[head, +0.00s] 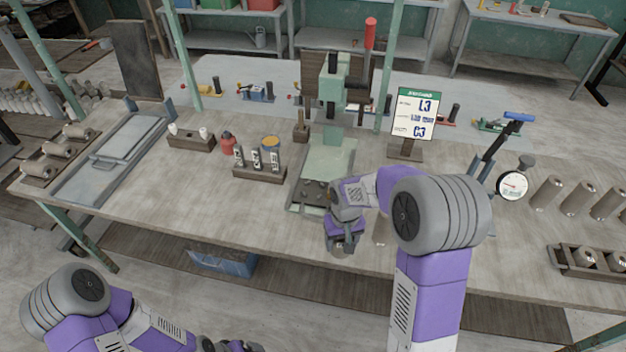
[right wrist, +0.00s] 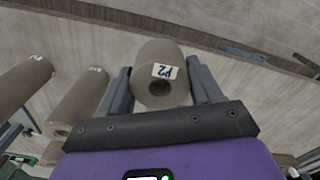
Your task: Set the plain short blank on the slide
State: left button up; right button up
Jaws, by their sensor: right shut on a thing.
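My right gripper (head: 342,246) is low over the front edge of the bench, in front of the green press (head: 334,85). In the right wrist view its two fingers are closed on a grey-brown clay blank (right wrist: 158,58) with a hole in its end and a white label; the blank is mostly hidden in the head view. The press's pale green bed (head: 331,160), perhaps the slide, lies behind the gripper, with dark round parts at its front end. My left gripper (head: 236,346) is at the bottom edge, cut off, and its fingers cannot be made out.
A sign (head: 415,115) stands right of the press. The left-front bench is clear.

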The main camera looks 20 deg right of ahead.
aim_at(313, 190)
jog(key=i, duration=0.95)
